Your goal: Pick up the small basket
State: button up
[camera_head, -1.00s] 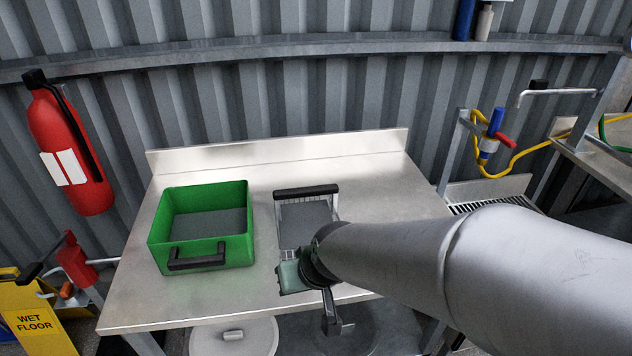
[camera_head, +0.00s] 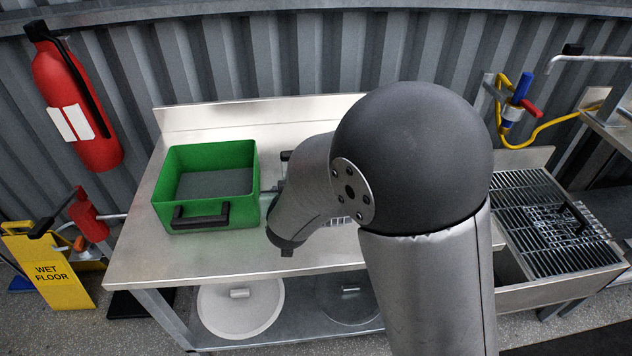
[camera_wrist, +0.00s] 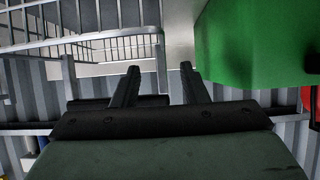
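The small wire basket (camera_head: 342,221) stands on the steel table, right of the green bin (camera_head: 212,222). In the head view my arm hides most of it; only bits of wire and its dark handle area show. In the wrist view its wire wall (camera_wrist: 88,42) fills the upper left, and the green bin (camera_wrist: 255,45) is at the upper right. My gripper (camera_wrist: 160,70) is open, its two black fingers apart, close to the basket's corner beside the bin. Nothing is clearly held. In the head view the fingers are hidden behind my arm.
The steel table (camera_head: 190,262) has bare room in front of the bin. A raised back edge (camera_head: 230,114) and a corrugated wall lie behind. A grated sink with a wire rack (camera_head: 560,235) is at the right. A red extinguisher (camera_head: 75,100) hangs at the left.

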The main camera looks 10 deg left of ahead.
jog(key=p+x, duration=0.1)
jog(key=x, duration=0.7)
jog(key=shift+w, duration=0.2)
grip_shut()
dwell(1.1)
jog(key=shift+a, duration=0.1)
